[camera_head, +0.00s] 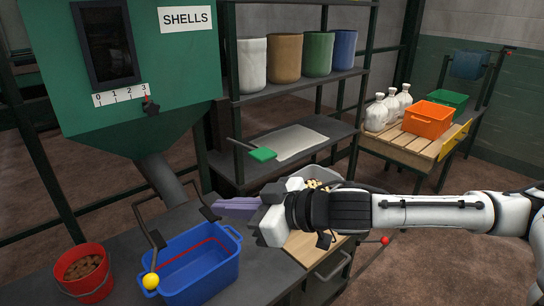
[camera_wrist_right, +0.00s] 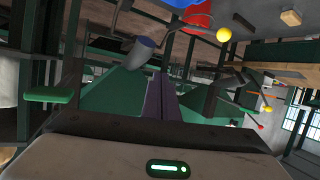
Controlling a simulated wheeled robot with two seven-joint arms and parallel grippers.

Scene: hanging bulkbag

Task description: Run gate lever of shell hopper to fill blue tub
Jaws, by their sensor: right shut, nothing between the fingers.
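The green shell hopper (camera_head: 140,70) hangs at the upper left, with a "SHELLS" label and a 0–3 scale. Its grey spout (camera_head: 162,180) points down toward the blue tub (camera_head: 222,279), which stands on the bench with a red line inside. I see no shells in the visible part of the tub. The gate lever (camera_head: 144,224) is a dark bent bar ending in a yellow ball (camera_head: 151,281) at the tub's left front. My right gripper (camera_head: 222,206) has purple fingers, shut and empty, just behind the tub's right corner, apart from the ball. The ball also shows in the wrist view (camera_wrist_right: 223,33).
A red bucket (camera_head: 84,278) of brown pieces stands left of the tub. A shelf (camera_head: 300,85) holds several coloured bins behind. A green scoop (camera_head: 263,154) lies on the lower shelf. An orange crate (camera_head: 428,119) and white jugs stand on a wooden table at right.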

